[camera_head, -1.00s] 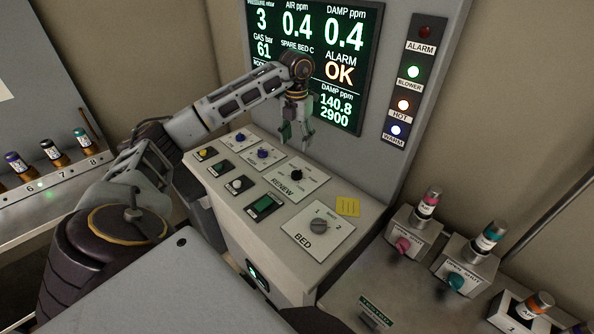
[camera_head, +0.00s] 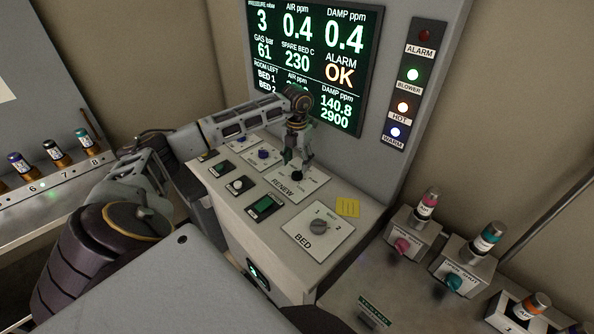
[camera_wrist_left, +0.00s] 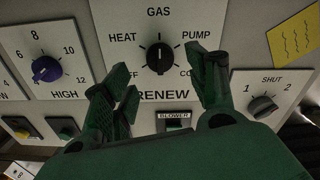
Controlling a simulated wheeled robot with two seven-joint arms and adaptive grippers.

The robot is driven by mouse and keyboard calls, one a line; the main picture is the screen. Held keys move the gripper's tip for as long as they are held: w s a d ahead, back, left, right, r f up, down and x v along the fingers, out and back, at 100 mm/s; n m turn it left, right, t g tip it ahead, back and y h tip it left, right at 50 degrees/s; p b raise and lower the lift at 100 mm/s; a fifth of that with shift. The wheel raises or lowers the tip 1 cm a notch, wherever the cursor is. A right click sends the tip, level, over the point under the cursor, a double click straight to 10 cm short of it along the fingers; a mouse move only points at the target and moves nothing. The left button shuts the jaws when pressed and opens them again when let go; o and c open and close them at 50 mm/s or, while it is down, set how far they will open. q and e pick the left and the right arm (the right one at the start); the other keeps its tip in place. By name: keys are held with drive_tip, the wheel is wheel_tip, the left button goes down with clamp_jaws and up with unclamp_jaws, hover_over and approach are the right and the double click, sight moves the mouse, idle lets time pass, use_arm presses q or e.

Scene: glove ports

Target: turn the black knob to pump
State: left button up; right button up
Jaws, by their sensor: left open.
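The black knob (camera_wrist_left: 159,58) sits on the white RENEW plate (camera_wrist_left: 125,25) in the left wrist view. Its plate is marked OFF, HEAT, GAS, PUMP and a partly hidden word starting CO. The knob's white mark points up toward GAS. My left gripper (camera_wrist_left: 163,85) is open, with its two green fingers apart on either side of and a little below the knob in that view. In the head view my left gripper (camera_head: 302,170) is over the RENEW plate (camera_head: 285,187) and largely covers the knob. My right gripper is not in view.
A blue knob (camera_wrist_left: 46,69) is left of the RENEW plate, and the grey BED knob (camera_wrist_left: 263,106) is right. A yellow note (camera_head: 347,207) lies on the panel. The display (camera_head: 315,60) stands behind the panel, close to my left arm.

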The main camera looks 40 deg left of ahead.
sight(297, 172)
use_arm(q)
drive_tip(key=shift+f+p, duration=0.35)
drive_tip(key=shift+f, duration=2.2)
drive_tip(key=c, duration=1.1)
drive_tip(key=shift+o, duration=0.2)
